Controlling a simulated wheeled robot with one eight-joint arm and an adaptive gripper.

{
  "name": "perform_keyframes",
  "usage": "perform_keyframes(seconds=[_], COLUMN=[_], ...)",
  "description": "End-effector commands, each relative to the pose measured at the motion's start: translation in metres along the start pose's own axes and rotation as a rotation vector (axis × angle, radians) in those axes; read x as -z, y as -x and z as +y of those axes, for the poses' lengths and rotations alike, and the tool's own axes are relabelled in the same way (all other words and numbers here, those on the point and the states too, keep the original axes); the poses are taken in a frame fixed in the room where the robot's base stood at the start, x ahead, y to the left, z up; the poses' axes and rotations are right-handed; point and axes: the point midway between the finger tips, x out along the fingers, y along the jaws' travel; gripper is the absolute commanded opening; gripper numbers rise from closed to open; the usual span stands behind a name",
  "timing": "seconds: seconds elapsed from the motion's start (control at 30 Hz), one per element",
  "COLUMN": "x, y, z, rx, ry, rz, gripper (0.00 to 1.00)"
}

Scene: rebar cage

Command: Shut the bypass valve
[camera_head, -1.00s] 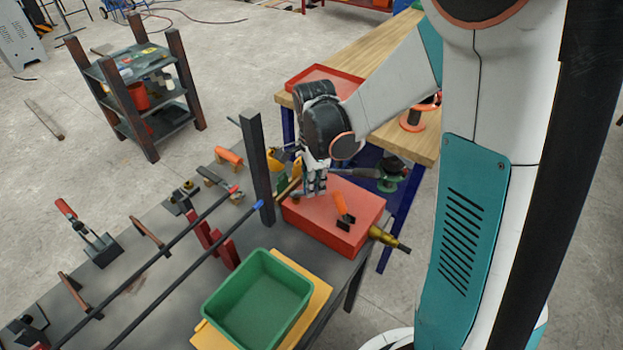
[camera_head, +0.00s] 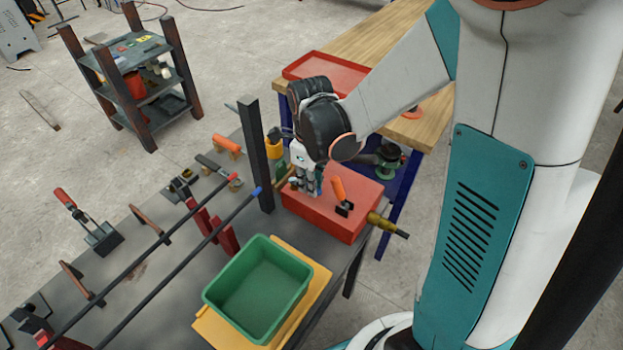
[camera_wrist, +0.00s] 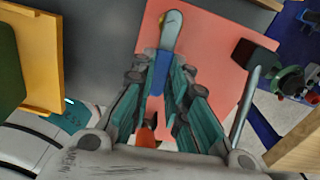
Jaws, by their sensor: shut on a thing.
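The red box (camera_head: 318,216) sits at the right end of the dark bench. An orange-handled piece with a black foot (camera_head: 339,188) stands on its top. A brass fitting (camera_head: 381,223) sticks out of its right side. I cannot tell which part is the bypass valve. My gripper (camera_head: 306,186) is low over the box top, left of the orange handle. In the wrist view my gripper (camera_wrist: 160,78) is shut on a slim grey and blue piece (camera_wrist: 171,30), its rounded grey end pointing away. The fingers hide its lower part.
A dark upright post (camera_head: 256,155) stands close left of my gripper. A green bin (camera_head: 258,289) on a yellow board is in front. Long bars (camera_head: 180,268) cross the bench. A wooden table with a red tray (camera_head: 325,72) is behind.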

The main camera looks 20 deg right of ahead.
Motion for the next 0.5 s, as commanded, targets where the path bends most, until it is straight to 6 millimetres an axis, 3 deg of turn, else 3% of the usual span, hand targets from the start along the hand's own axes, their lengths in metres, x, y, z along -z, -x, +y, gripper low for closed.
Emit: perform_keyframes(seconds=[0.5], x=[-0.0009], y=[0.0005], z=[0.0019], rx=[0.0], ry=[-0.097], rz=[-0.001], gripper=[0.0])
